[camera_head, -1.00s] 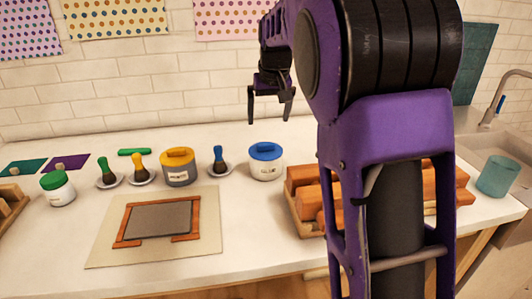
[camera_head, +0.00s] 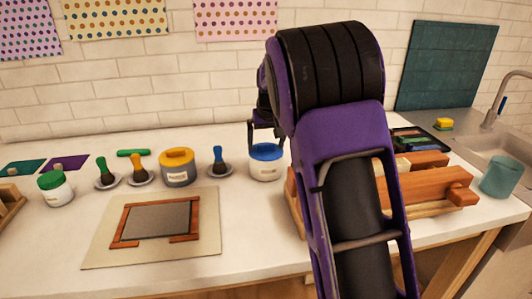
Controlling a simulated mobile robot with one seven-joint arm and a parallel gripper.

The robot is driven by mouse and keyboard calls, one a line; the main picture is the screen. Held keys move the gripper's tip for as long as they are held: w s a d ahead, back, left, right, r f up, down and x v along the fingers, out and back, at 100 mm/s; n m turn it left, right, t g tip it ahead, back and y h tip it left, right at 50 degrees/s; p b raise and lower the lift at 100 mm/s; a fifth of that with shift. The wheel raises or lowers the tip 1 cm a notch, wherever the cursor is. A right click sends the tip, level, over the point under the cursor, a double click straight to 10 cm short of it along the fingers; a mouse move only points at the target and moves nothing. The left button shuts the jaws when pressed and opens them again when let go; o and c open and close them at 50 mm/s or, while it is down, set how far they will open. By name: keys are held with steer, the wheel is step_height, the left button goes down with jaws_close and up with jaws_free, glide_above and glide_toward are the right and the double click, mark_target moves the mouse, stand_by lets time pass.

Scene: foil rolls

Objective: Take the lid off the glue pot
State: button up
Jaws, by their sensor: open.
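Three lidded pots stand on the white counter: a white pot with a blue lid (camera_head: 266,152), a grey pot with a yellow lid (camera_head: 178,166) and a white pot with a green lid (camera_head: 55,187). Their labels are too small to read, so I cannot tell which holds glue. All three lids are on. My gripper (camera_head: 266,140) is open at the blue lid, pointing down. One finger shows at the lid's left edge; the other side is partly hidden by my arm. I cannot tell whether the fingers touch the lid.
Brushes on small dishes (camera_head: 219,168) stand between the pots. A framed screen on a board (camera_head: 97,253) lies in front. Wooden blocks (camera_head: 435,187) in a tray sit to the right, partly behind my arm. A teal cup (camera_head: 499,177) stands near the sink.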

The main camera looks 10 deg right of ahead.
steer(key=shift+r, duration=0.1)
steer(key=c, duration=1.4)
